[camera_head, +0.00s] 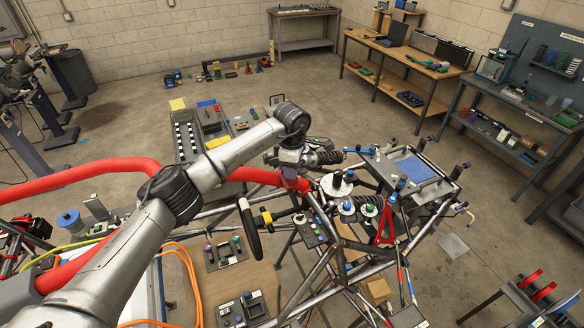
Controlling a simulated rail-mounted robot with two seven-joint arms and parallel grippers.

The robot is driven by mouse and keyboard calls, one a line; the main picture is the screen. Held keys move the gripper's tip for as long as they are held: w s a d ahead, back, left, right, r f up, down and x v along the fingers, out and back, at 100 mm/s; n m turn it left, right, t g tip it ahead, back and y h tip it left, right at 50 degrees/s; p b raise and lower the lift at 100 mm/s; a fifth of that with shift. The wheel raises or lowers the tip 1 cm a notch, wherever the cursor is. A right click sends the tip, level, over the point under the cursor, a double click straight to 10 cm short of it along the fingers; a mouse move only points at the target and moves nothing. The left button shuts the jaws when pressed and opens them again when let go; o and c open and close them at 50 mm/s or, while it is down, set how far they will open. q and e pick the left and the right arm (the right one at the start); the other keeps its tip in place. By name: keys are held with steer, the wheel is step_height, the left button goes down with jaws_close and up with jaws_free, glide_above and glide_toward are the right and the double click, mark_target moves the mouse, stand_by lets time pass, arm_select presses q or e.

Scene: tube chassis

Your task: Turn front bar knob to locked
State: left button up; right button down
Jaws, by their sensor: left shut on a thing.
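My left arm reaches in from the lower left, and its gripper (289,172) points down at the front of the tube chassis (322,268). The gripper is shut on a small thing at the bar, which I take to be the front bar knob. The fingers and wrist hide nearly all of it, so I cannot tell which way it is turned. A red padded bar (250,174) runs up to the gripper from the left. My right gripper does not show.
A black steering wheel (249,229) stands below the gripper. A low tool board (186,139) lies behind. Workbenches (409,62) stand at the back right.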

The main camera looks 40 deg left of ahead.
arm_select(q)
steer(key=n, duration=0.4)
steer(key=shift+b, duration=0.3)
steer(key=n, duration=0.4)
steer(key=shift+n, duration=0.4)
steer(key=n, duration=0.4)
steer(key=shift+n, duration=2.5)
steer(key=o, duration=0.9)
steer(key=shift+o, duration=0.2)
steer(key=shift+r, duration=0.1)
